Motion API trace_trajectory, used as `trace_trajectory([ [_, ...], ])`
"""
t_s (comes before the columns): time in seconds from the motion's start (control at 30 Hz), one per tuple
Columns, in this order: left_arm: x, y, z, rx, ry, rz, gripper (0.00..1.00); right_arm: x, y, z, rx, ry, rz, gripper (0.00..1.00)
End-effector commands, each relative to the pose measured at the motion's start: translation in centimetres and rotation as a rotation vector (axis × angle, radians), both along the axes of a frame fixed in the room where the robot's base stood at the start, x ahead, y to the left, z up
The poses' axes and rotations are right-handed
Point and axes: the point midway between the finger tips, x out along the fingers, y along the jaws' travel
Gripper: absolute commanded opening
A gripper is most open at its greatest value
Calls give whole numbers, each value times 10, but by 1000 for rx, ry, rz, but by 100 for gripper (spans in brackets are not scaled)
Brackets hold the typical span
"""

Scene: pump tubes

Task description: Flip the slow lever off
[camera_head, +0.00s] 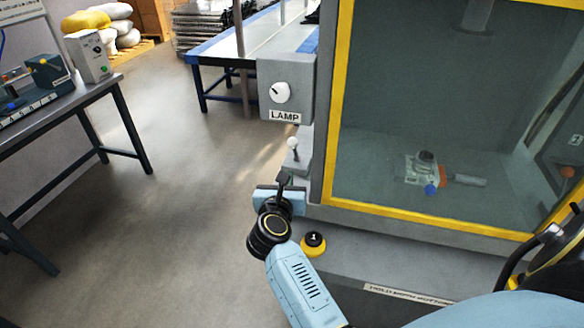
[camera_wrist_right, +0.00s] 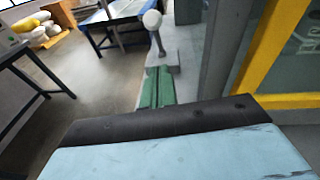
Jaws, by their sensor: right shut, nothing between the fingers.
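A small lever with a white ball knob (camera_head: 292,143) stands on a grey block at the left side of the yellow-framed cabinet. No label on it is readable. In the right wrist view the lever (camera_wrist_right: 154,30) stands on its grey base just beyond the fingertips, roughly upright with a slight lean. My right gripper (camera_head: 284,178) is shut and empty, just below and in front of the lever. In the right wrist view its green fingers (camera_wrist_right: 157,72) are pressed together, pointing toward the lever base; contact cannot be told. My left gripper is not in view.
A grey box with a white knob labelled LAMP (camera_head: 280,92) is above the lever. A yellow-and-black button marked 1 (camera_head: 314,245) sits beside my right forearm. The glazed cabinet's yellow frame (camera_head: 430,222) is at right. A workbench (camera_head: 75,100) stands at left; the floor between is clear.

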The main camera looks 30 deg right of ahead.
Motion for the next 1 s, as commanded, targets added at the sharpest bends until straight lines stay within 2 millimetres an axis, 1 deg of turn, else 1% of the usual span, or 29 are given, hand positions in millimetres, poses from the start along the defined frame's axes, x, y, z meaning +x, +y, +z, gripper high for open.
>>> trace_trajectory([
  [0.03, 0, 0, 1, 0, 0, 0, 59, -10, 9, 1, 4, 2, -1, 0],
  [0.1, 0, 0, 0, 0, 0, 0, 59, -20, 19, 3, 4, 2, 0, 0],
  [0.2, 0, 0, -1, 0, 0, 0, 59, -32, 29, 6, 3, 2, -1, 0],
  [0.3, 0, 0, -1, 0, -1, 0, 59, -41, 37, 7, 1, 2, -1, 0],
  [0.47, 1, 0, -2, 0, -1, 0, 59, -46, 43, 9, 0, 2, -1, 0],
  [0.7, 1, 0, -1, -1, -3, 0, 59, -47, 43, 9, 0, 1, -1, 0],
  [0.73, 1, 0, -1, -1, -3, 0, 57, -47, 43, 10, 0, 1, -1, 0],
  [0.87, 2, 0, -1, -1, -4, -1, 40, -45, 46, 3, -51, 32, 23, 0],
  [0.97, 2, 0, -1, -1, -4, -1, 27, -42, 56, -16, -221, 131, 104, 0],
  [1.0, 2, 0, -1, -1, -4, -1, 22, -40, 63, -30, -328, 194, 159, 0],
])
